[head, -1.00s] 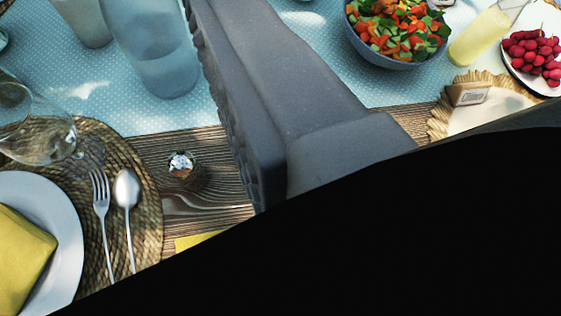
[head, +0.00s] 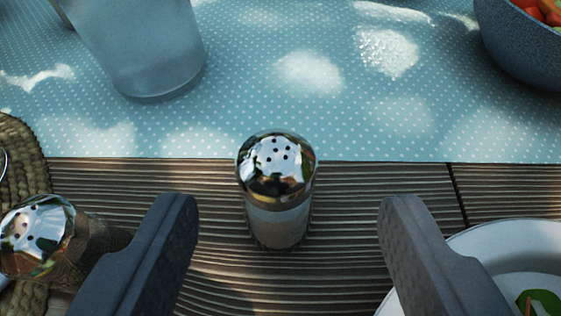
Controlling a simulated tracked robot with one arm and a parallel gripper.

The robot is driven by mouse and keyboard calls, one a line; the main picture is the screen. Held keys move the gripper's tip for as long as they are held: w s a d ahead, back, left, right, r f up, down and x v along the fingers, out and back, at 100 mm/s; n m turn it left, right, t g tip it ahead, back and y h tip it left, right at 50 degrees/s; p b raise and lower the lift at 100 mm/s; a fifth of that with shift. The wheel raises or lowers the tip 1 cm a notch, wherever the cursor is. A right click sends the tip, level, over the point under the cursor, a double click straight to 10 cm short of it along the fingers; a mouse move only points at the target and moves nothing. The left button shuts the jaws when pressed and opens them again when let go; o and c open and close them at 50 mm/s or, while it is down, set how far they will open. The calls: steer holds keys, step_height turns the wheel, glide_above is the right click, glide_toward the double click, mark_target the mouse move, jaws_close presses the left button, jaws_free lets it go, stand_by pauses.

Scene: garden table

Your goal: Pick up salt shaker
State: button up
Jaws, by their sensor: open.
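The salt shaker (head: 276,190) stands upright on the wooden table near the middle of the view. It has a shiny metal cap with several holes and a clear body with pale contents. My gripper (head: 290,215) is open, with one dark finger to the left of the shaker and one to the right. The shaker is apart from both fingers and appears a little beyond the gap between them. A second shaker (head: 45,240), with a similar metal cap and a darker body, is at the lower left, partly hidden by the left finger.
A frosted glass vessel (head: 140,50) stands on the blue dotted runner (head: 300,110) behind the shaker. A dark blue bowl (head: 520,45) is at the upper right. A white plate (head: 510,237) lies close behind the right finger. A woven mat (head: 25,165) is at the left edge.

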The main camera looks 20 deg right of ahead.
mark_target(273, 209)
steer(key=shift+x, duration=1.25)
steer(key=w+f+b, duration=0.2)
steer(key=w+f, duration=0.1)
steer(key=shift+w+d, duration=0.4)
steer(key=shift+w, duration=0.2)
steer(key=c, duration=1.1)
steer(key=shift+r, duration=0.1)
